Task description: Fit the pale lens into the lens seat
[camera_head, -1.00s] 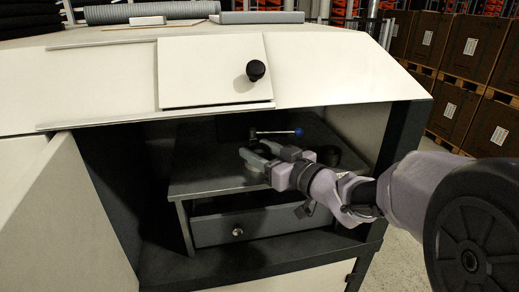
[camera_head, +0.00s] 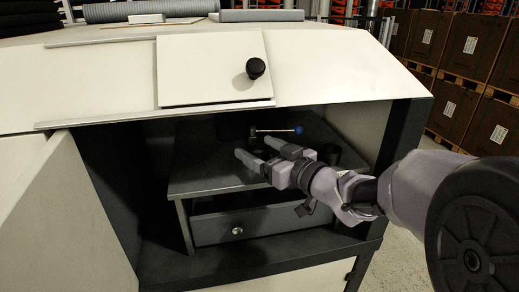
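My gripper (camera_head: 255,150) reaches in from the right over the dark grey bench top inside the cabinet. Its two pale fingers are spread apart and point to the left and back. A small dark shape lies around the gap between the fingertips; I cannot tell whether it is the lens seat. I cannot make out the pale lens in this view. It may be hidden by the fingers or too small to see.
A lever with a blue knob (camera_head: 299,130) is just behind the fingers. A dark round part (camera_head: 330,154) stands right of my gripper. A drawer (camera_head: 262,222) is below the bench top (camera_head: 205,170). The cabinet's top edge and side walls enclose the space; the bench's left side is clear.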

